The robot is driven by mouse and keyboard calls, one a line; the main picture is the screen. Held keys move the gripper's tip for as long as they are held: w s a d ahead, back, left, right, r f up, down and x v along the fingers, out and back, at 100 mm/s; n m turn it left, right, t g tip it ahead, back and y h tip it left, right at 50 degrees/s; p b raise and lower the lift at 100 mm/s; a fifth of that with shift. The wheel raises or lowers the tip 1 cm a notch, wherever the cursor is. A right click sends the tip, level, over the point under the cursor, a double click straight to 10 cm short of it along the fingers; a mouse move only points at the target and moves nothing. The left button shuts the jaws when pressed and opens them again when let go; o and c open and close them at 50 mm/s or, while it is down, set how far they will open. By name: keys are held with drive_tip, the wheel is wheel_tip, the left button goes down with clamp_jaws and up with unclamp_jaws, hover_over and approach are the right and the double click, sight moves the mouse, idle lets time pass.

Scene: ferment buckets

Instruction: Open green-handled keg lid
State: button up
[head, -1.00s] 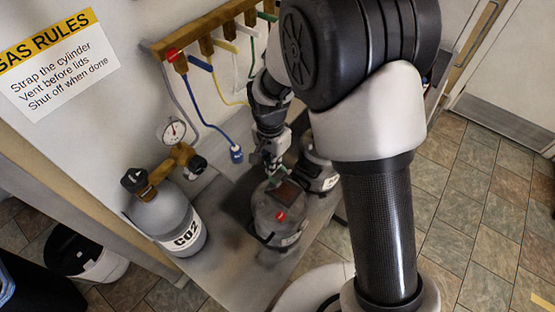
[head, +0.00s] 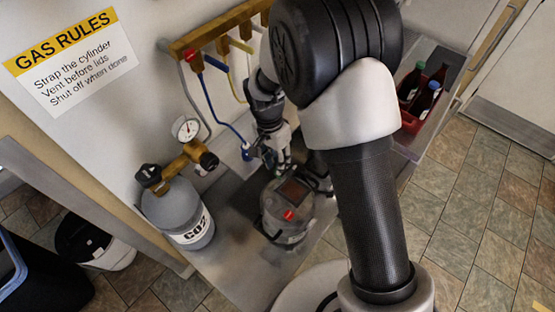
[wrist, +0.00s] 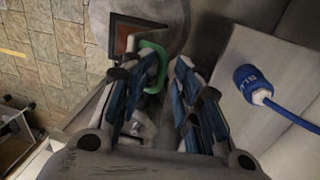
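A grey keg (head: 287,222) stands on the bench in the head view, with a red knob and a reddish-brown square plate on top. In the wrist view the keg's grey top (wrist: 180,15) and the plate (wrist: 124,38) show at the upper edge. The green handle (wrist: 155,66) shows beside the left finger, partly hidden by it; I cannot tell whether they touch. My gripper (wrist: 167,75) is open, its blue-padded fingers apart. In the head view my gripper (head: 279,165) is at the keg's far side. A second keg behind is mostly hidden by my arm.
A CO2 cylinder (head: 178,215) with a gauge stands left of the keg. A red crate of bottles (head: 412,108) sits at the right. Tiled floor is clear at right.

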wheel_tip(320, 180, up, 12)
drive_tip(key=w+a, duration=0.1)
drive_tip(key=shift+a, duration=0.2)
drive_tip(key=shift+c, duration=0.4)
